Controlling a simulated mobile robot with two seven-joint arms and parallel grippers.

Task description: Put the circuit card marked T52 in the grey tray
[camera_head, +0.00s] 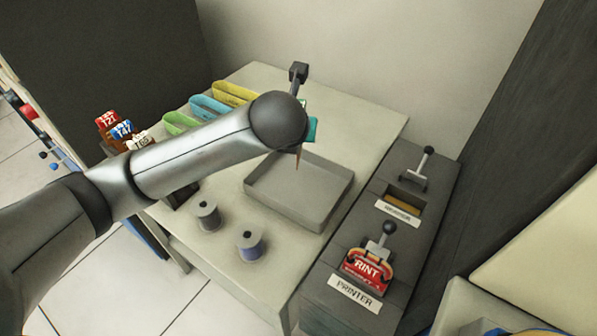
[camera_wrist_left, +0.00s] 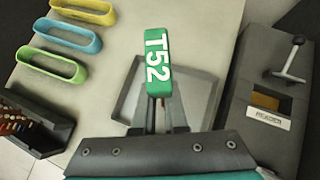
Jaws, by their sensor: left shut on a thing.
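The green card marked T52 (camera_wrist_left: 157,62) shows in the left wrist view with its white lettering readable. My left gripper (camera_wrist_left: 158,112) is shut on it and holds it over the grey tray. In the head view my left arm hides most of that gripper and the card. The grey tray (camera_head: 328,196) is an empty-looking shallow square on the table; its rim also shows behind the card in the wrist view (camera_wrist_left: 208,90). My right gripper is in neither view.
Yellow (camera_head: 232,92), blue (camera_head: 208,104) and green (camera_head: 178,122) oval bins stand at the table's back left. A reader (camera_head: 402,203) and printer (camera_head: 368,272) with levers lie to the right.

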